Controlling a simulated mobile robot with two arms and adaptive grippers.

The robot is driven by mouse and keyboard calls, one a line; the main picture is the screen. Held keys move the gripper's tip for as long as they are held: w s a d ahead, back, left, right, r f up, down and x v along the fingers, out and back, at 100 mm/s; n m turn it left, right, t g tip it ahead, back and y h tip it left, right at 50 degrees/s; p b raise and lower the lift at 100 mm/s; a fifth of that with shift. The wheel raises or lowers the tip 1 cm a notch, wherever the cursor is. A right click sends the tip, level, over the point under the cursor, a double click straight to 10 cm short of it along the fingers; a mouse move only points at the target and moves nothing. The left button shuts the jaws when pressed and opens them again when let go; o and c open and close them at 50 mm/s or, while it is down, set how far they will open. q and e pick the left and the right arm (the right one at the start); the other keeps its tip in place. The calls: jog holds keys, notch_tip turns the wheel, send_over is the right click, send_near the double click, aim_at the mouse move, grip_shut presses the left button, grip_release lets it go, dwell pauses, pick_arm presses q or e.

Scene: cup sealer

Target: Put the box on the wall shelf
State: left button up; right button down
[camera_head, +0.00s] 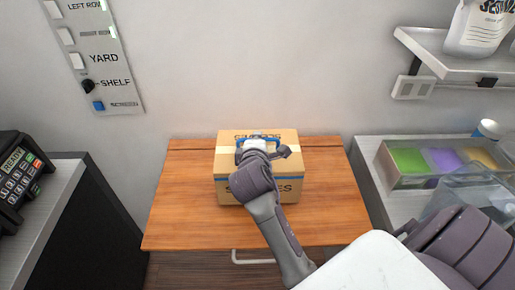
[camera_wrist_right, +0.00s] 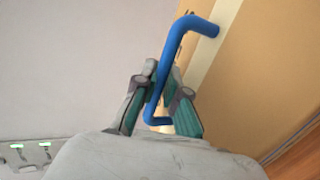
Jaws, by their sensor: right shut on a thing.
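A cardboard box (camera_head: 284,142) with a pale tape strip and dark lettering sits on the wooden table. A blue handle (camera_head: 258,137) stands on its top. My right gripper (camera_head: 262,152) is over the box and shut on the handle. My left gripper is not in view.
The wooden table (camera_head: 185,210) has clear room on both sides of the box. A tray of coloured compartments (camera_head: 405,183) and a clear container (camera_head: 468,195) stand on the right counter. A keypad machine (camera_head: 18,180) is at left. A labelled switch panel (camera_head: 98,55) is on the wall.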

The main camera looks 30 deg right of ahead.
notch_tip(320, 180, down, 3)
jog(key=shift+f+p, duration=0.1)
jog(key=shift+p, duration=0.4)
jog(key=shift+f, duration=0.4)
jog(key=c, duration=1.2)
grip_release()
